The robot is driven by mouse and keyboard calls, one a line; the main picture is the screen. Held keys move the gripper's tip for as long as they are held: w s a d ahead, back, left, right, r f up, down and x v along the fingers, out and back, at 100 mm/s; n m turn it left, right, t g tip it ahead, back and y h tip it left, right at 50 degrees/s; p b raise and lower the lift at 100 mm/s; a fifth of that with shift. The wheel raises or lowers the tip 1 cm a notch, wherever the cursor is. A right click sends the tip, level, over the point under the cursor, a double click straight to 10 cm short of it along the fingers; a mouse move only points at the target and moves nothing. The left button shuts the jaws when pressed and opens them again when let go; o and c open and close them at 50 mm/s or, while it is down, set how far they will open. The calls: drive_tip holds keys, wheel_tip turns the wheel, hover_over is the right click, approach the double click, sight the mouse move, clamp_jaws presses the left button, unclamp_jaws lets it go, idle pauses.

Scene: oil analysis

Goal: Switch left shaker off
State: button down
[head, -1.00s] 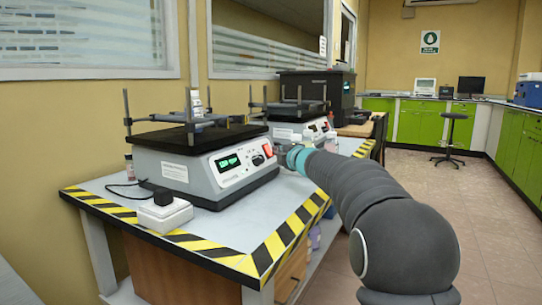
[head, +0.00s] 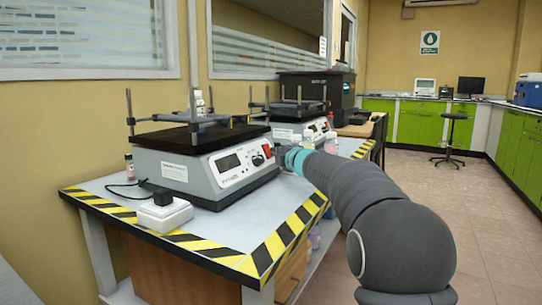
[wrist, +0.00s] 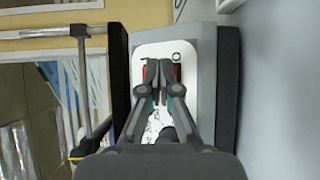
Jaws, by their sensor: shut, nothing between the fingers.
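The left shaker (head: 172,170) is a grey box with a black top and upright rods, on the bench near me. Its small display (head: 229,163) is dark. A red rocker switch (head: 267,150) sits at the right of its front panel. My gripper (wrist: 159,88) is shut and empty, its fingertips right at the switch, which shows red on both sides of them in the wrist view (wrist: 176,72). The fingers hide the switch's middle. I cannot tell whether they touch it. In the head view my wrist hides most of the gripper.
A second shaker (head: 312,127) stands behind to the right, with a dark machine (head: 322,87) beyond. A white power socket box (head: 165,214) with a black plug lies on the bench front. The bench (head: 110,185) has yellow-black edge tape. Open floor lies to the right.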

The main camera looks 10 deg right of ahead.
drive_tip(key=shift+s+d+r+p, duration=0.35)
drive_tip(key=shift+d+r+p, duration=0.05)
drive_tip(key=shift+d+p, duration=0.1)
idle(0.4)
drive_tip(key=shift+s+d+r+p, duration=0.6)
drive_tip(key=shift+d+r+p, duration=0.15)
drive_tip(key=shift+d, duration=0.1)
drive_tip(key=shift+s+d+r+p, duration=0.6)
drive_tip(key=shift+d+r, duration=0.1)
drive_tip(key=shift+d, duration=0.1)
